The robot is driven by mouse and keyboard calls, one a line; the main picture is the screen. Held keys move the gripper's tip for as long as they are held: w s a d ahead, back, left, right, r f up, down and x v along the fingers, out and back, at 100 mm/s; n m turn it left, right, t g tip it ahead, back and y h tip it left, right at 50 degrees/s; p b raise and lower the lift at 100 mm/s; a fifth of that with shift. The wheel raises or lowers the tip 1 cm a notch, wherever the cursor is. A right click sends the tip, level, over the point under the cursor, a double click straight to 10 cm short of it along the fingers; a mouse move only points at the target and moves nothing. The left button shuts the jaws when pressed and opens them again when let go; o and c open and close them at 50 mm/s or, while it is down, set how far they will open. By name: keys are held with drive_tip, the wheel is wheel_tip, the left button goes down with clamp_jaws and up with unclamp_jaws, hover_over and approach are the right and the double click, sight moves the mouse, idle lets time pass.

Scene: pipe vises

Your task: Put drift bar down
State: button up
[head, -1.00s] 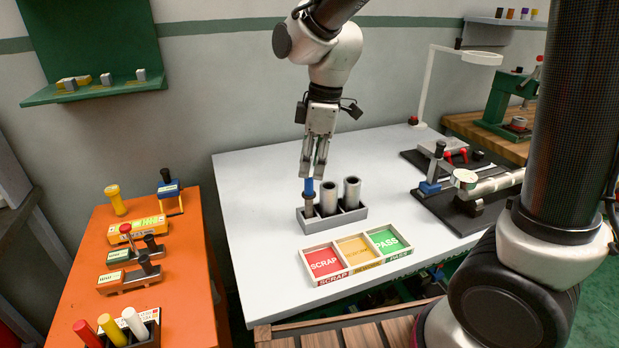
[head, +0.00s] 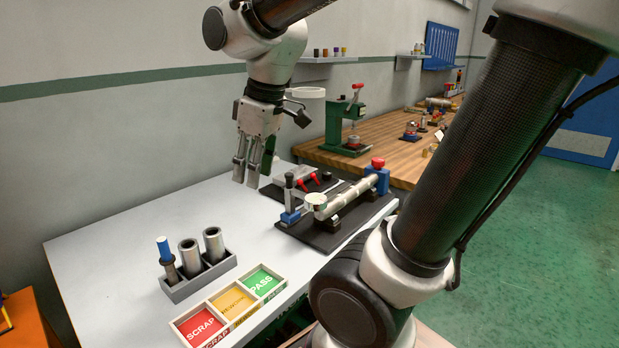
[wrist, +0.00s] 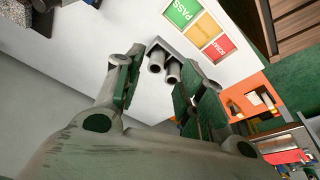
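The drift bar, with a blue top (head: 164,249), stands upright in the left slot of a grey rack (head: 212,280) on the white table. The slot hides its lower end. Two grey tubes (head: 189,255) (head: 213,243) stand in the rack beside it. My gripper (head: 246,180) is up and to the right of the rack in the head view, apart from it, with its fingers pointing down. It also shows in the wrist view (wrist: 155,95), its fingers spread and nothing held. The tubes (wrist: 155,68) show beyond the fingers there; I cannot make out the drift bar.
A sorting tray (head: 231,302) with SCRAP, a yellow middle and PASS compartments lies in front of the rack. A black-based vise fixture (head: 335,232) holding a pipe stands on the right. A green press (head: 346,128) stands on the wooden bench behind. The white table's left part is clear.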

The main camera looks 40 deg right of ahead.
drive_tip(key=s+d+f+m+t+h, duration=0.1)
drive_tip(key=s+d+m, duration=0.5)
drive_tip(key=s+d, duration=0.1)
drive_tip(key=shift+s+d+f+m+t, duration=0.2)
drive_tip(key=shift+s+d+m+t, duration=0.15)
drive_tip(key=shift+s, duration=0.5)
